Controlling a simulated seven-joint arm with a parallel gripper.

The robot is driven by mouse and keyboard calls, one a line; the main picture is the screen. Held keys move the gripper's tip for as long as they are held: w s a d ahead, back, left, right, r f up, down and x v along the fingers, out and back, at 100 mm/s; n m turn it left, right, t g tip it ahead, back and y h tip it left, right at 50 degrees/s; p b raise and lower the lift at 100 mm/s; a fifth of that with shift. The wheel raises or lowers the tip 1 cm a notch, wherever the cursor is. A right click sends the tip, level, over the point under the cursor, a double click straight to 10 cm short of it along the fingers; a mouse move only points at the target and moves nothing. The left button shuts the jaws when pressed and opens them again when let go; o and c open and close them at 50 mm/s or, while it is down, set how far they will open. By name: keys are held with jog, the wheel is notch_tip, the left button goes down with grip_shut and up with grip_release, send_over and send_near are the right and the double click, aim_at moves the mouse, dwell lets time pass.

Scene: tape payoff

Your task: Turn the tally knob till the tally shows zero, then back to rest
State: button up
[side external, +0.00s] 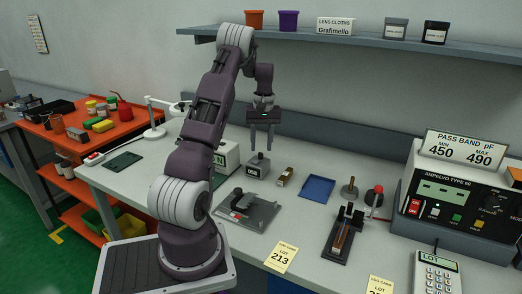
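A small grey box (257,169) with pale marks on its front, which looks like the tally, stands on the bench near the middle. A dark knob (260,156) is on its top. The marks are too small to read. My gripper (262,149) points straight down above the box, its two fingers apart with nothing between them. The fingertips appear just above the knob; I cannot tell the exact gap in depth.
A brown-and-white block (284,177) and a blue tray (317,188) lie right of the box. A grey plate with a fixture (262,216) is in front. A white box (230,155) stands left, partly behind my arm. A black slide fixture (341,238) and a meter (466,200) stand farther right.

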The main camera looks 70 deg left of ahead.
aim_at(261, 155)
jog(key=shift+f, duration=1.35)
grip_shut()
jog(key=shift+m, duration=0.3)
jog(key=m, duration=0.2)
jog(key=shift+m, duration=0.4)
jog(key=m, duration=0.4)
jog(key=shift+m, duration=0.3)
jog(key=m, duration=0.3)
jog(key=shift+r+m+t, duration=0.1)
jog(key=shift+m+t, duration=0.2)
jog(key=shift+m, duration=1.7)
